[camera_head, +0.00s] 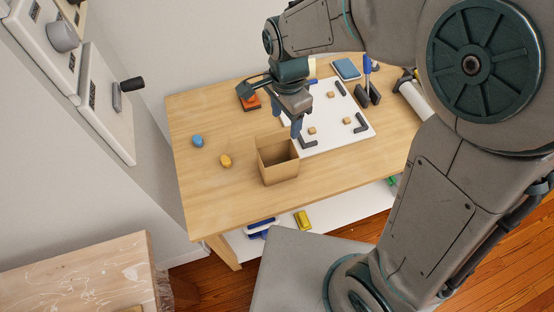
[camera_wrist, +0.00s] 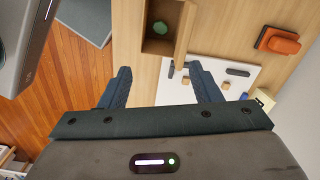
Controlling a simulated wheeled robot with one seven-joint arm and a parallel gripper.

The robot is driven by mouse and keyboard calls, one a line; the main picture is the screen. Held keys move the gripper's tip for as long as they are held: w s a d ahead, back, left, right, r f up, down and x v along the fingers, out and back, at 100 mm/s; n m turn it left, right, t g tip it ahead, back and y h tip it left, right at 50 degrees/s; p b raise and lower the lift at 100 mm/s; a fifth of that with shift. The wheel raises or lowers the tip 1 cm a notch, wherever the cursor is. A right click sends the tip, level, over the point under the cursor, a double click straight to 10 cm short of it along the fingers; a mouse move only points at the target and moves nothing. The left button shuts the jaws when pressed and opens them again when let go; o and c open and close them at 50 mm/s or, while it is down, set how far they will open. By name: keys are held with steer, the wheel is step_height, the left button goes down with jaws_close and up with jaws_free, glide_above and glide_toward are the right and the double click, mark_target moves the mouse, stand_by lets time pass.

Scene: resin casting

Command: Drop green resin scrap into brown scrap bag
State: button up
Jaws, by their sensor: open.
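The brown scrap bag (camera_head: 279,170) stands upright and open-topped near the front middle of the wooden table. In the wrist view, the bag (camera_wrist: 180,30) shows its open mouth at the top. The green resin scrap (camera_wrist: 161,27) is a small round piece inside it, apparently at the bottom. The scrap is hidden in the head view. My gripper (camera_head: 297,128) is above the table beside the bag's back right edge. In the wrist view, my gripper (camera_wrist: 158,76) has its two blue fingers spread wide with nothing between them.
A blue piece (camera_head: 197,141) and a yellow piece (camera_head: 225,160) lie left of the bag. A white board (camera_head: 325,138) with small blocks and dark brackets lies behind it on the right. An orange object (camera_head: 250,102) sits at the back. The table's front left is clear.

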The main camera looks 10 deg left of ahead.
step_height(320, 180, up, 14)
steer(key=shift+f, duration=0.25)
steer(key=shift+d, duration=0.1)
stand_by(0.4)
steer(key=s+d+f+n+t, duration=0.1)
steer(key=s+d+f+n, duration=0.1)
steer(key=d, duration=0.5)
steer(key=s+d+f+n+t, duration=0.1)
steer(key=s+d+f+n, duration=0.1)
steer(key=d, duration=0.6)
steer(key=s+d+f+n+t, duration=0.1)
steer(key=s+d+f+n, duration=0.1)
steer(key=s+d+n, duration=0.2)
steer(key=d+n, duration=0.1)
steer(key=d, duration=0.2)
steer(key=shift+d+f, duration=0.2)
steer(key=shift+f, duration=0.05)
steer(key=c, duration=0.4)
steer(key=shift+a, duration=0.1)
steer(key=shift+c, duration=0.3)
